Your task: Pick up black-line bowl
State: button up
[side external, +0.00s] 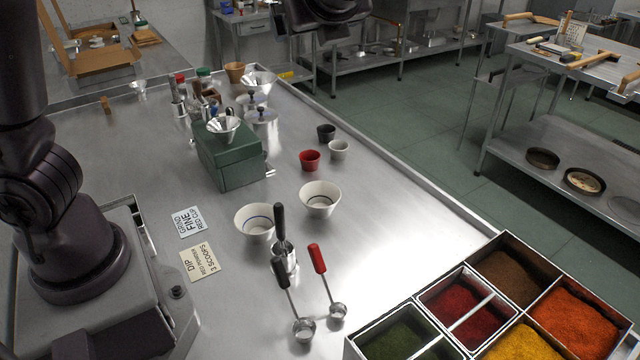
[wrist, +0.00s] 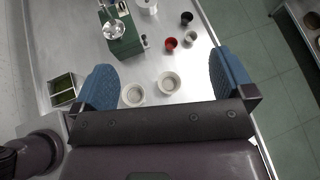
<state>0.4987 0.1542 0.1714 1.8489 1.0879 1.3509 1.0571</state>
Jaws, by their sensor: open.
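The black-line bowl (side external: 320,199) is white with a dark line inside, and stands upright on the steel table. The blue-line bowl (side external: 255,222) stands close to its left, slightly nearer the camera. In the wrist view the black-line bowl (wrist: 169,82) appears right of the blue-line bowl (wrist: 133,95); the lines are too small to read there. My gripper (wrist: 161,62) is open and empty, its blue fingers wide apart. It is well above the table, with both bowls between the fingers in the picture.
A red cup (side external: 309,160), a pale cup (side external: 339,150) and a black cup (side external: 326,132) stand behind the bowls. A green box (side external: 232,160) is at left. A steel holder with upright tool (side external: 283,255), two scoops and a powder tray (side external: 352,352) are in front.

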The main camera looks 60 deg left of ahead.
jog(key=w+d+m+y, duration=0.1)
jog(key=w+m, duration=0.1)
send_near(318, 192)
jog(key=shift+s+d+r+t, duration=0.4)
jog(key=shift+s+d+r, duration=0.15)
jog(key=shift+d, duration=0.05)
jog(key=shift+a+f, duration=0.1)
jog(key=shift+f, duration=0.2)
jog(key=shift+w+a+f, duration=0.15)
jog(key=shift+a+f, duration=0.05)
jog(key=shift+a, duration=0.1)
jog(key=x, duration=0.6)
jog(key=shift+a+f, duration=0.15)
jog(key=shift+f, duration=0.15)
jog(key=shift+w, duration=0.1)
jog(key=c, duration=0.6)
jog(key=shift+r, duration=0.15)
